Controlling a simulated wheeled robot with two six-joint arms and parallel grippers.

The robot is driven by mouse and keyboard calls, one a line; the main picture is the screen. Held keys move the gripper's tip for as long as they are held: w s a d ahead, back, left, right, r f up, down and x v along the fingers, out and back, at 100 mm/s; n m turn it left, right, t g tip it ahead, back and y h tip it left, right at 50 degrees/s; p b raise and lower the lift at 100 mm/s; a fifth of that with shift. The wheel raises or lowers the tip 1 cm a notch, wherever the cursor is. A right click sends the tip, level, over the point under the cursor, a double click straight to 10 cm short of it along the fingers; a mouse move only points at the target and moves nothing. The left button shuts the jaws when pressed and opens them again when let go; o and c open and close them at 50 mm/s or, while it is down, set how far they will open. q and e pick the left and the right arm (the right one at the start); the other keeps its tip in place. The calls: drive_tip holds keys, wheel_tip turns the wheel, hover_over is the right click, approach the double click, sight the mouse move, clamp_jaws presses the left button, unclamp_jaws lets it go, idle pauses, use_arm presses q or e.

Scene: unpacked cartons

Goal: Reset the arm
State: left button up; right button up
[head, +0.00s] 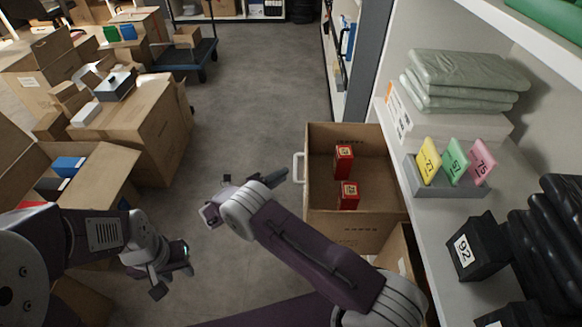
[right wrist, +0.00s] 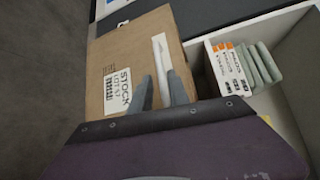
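My left gripper (head: 172,277) hangs over the bare floor at the lower left in the head view, its dark fingers apart and nothing between them. My right gripper (head: 243,192) is left of an open carton (head: 368,228) in the head view. Its fingers also show in the right wrist view (right wrist: 158,84), apart and with nothing held between them. Beyond them in that view is a carton side with a white label and a white handle (right wrist: 161,53).
The open carton holds two red boxes (head: 344,160) (head: 349,194). A white shelf (head: 440,240) on the right carries folded bags (head: 465,78), numbered cards (head: 455,160) and black bins (head: 480,250). Cartons (head: 140,125) stand at left. Grey floor (head: 250,90) lies open between.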

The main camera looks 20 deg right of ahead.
drive_tip(key=shift+v, duration=1.1)
